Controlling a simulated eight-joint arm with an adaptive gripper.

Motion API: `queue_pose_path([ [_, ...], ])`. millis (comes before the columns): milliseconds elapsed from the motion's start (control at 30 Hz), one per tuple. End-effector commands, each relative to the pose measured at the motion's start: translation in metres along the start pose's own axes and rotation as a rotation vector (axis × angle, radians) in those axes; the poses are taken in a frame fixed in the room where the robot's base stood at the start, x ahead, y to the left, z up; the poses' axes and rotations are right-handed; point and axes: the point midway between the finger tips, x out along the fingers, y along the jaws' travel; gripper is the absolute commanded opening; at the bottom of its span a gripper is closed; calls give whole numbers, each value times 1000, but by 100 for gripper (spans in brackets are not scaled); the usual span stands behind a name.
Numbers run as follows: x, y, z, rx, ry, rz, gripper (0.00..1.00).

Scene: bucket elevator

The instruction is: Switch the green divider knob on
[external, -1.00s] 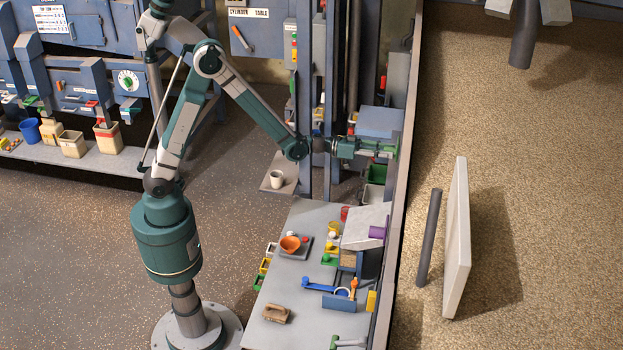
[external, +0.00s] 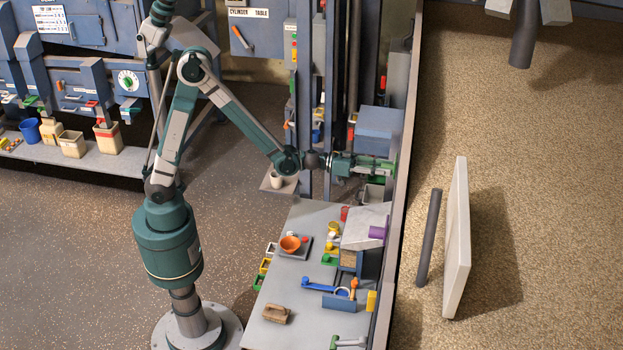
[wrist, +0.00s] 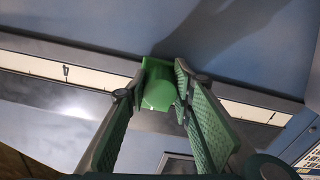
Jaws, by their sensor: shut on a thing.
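My gripper (external: 384,166) is at the end of the outstretched arm, close to the long grey wall edge in the external view. In the wrist view my gripper (wrist: 155,90) has its two textured green fingers shut on a green knob (wrist: 158,88), one finger on each side. The knob sits at a pale strip on a blue-grey panel. Its base is partly hidden by the fingers. In the external view the knob cannot be told apart from the green fingertips.
The pale strip (wrist: 60,70) has short black marks and runs to both sides of the knob. The grey wall edge (external: 398,215) is close to my gripper.

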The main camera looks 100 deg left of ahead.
Motion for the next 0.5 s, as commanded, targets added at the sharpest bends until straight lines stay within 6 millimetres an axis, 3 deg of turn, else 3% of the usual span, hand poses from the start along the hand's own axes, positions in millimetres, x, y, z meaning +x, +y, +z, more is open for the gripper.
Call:
queue_pose_path([
  [200,0,50,13,0,-1,4,2],
  [500,0,94,22,0,-1,2,2],
])
